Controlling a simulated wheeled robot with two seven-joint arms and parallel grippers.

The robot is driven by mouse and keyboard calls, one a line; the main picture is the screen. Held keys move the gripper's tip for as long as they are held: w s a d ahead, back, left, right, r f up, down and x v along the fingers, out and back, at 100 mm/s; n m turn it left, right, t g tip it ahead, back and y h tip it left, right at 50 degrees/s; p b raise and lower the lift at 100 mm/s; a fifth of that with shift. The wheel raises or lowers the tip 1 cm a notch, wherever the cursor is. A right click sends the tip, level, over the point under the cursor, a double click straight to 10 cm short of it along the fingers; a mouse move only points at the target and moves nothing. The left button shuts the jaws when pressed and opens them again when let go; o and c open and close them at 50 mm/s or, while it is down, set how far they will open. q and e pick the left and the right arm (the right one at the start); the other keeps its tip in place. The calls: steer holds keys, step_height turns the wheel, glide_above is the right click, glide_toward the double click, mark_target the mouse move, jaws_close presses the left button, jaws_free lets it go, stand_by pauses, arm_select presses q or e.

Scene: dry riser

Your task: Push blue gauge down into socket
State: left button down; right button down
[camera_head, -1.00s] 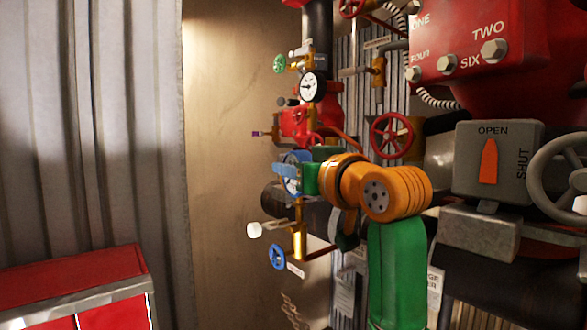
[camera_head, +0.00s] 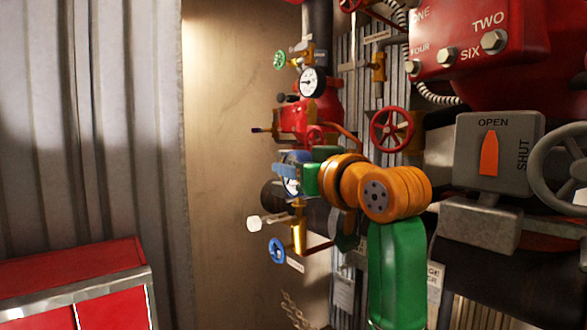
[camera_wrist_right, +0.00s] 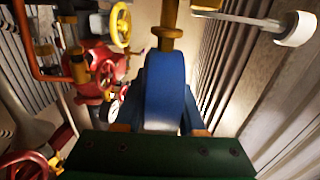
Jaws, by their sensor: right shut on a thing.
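The blue gauge (camera_head: 292,186) has a blue rim and a pale face, seen partly edge-on in the head view. My right gripper (camera_head: 287,170) is shut on it, and its green body hides part of the gauge. In the right wrist view the blue gauge (camera_wrist_right: 165,95) fills the middle, with a blue finger of my right gripper (camera_wrist_right: 165,120) on each side. A brass fitting (camera_head: 299,232) stands directly below the gauge in the head view. A brass stem (camera_wrist_right: 166,37) meets the gauge's edge in the wrist view. I cannot tell how deep the gauge sits. My left gripper is out of view.
A white knob (camera_head: 253,224) on a lever and a blue handwheel (camera_head: 277,250) are close to the fitting. A black-rimmed gauge (camera_head: 312,82) and a red handwheel (camera_head: 391,129) are above. A red cabinet (camera_head: 75,270) stands at lower left.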

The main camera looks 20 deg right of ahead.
steer(key=shift+f+b, duration=0.95)
steer(key=shift+f, duration=0.15)
stand_by(0.7)
steer(key=shift+c, duration=2.2)
jaws_free()
steer(key=shift+s+f+b, duration=0.1)
steer(key=shift+s+b, duration=0.2)
steer(key=s+d+b, duration=0.1)
steer(key=s+b, duration=0.2)
steer(key=s, duration=0.3)
steer(key=shift+s+d+b, duration=0.15)
steer(key=shift+s+b, duration=0.15)
steer(key=shift+b, duration=0.05)
